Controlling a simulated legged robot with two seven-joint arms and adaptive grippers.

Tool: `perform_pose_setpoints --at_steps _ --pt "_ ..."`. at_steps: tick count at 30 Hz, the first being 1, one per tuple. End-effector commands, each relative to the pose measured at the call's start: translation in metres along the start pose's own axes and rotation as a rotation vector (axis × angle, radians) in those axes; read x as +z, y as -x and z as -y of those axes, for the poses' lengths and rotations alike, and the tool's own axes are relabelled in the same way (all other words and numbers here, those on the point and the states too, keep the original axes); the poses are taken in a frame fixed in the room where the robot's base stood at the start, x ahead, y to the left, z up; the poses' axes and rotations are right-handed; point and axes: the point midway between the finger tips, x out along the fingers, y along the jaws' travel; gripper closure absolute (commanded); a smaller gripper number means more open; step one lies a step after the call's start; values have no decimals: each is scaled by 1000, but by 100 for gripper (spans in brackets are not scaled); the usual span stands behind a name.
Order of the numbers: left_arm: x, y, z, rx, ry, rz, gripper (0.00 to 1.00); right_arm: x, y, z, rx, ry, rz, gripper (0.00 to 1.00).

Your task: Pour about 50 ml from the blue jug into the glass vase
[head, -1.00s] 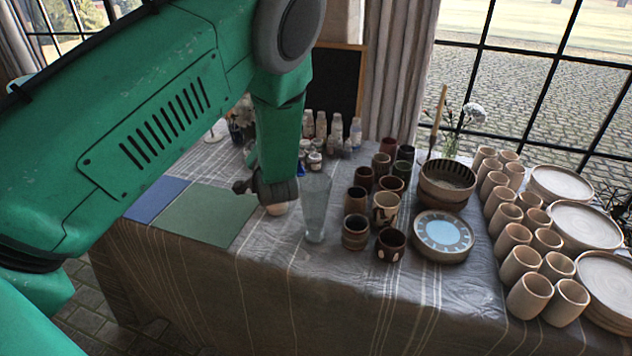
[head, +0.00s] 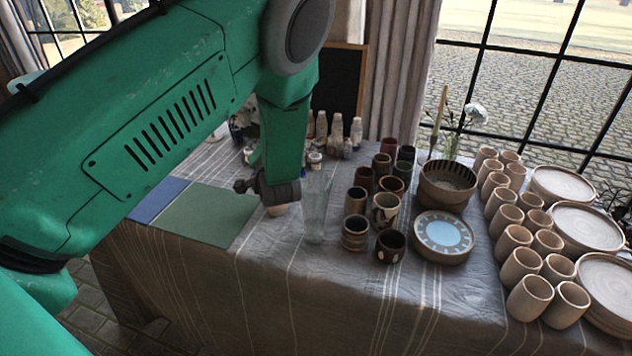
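A tall, clear, faintly bluish glass vessel (head: 316,212) stands upright near the front of the table, left of the cups; I take it for the glass vase. My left gripper (head: 275,192) is low over the table, just left of this glass, and its dark end overlaps a small pale bowl (head: 277,209). My green arm covers most of the gripper, so its fingers and anything in them do not show clearly. I cannot make out a blue jug; part of the table is hidden behind my arm. My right gripper is not in view.
Dark cups (head: 354,233) crowd the right of the glass. A striped bowl (head: 447,184), a blue-centred plate (head: 443,233), pale cups (head: 529,296) and stacked plates (head: 606,280) stand farther right. Small bottles (head: 337,127) are behind. A green mat (head: 205,213) lies left.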

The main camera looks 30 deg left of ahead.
Motion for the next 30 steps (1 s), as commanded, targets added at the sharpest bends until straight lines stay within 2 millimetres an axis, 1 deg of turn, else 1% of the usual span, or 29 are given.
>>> perform_pose_setpoints --at_steps 30 --pt "-2 5 8 -26 -54 -9 100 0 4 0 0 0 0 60"
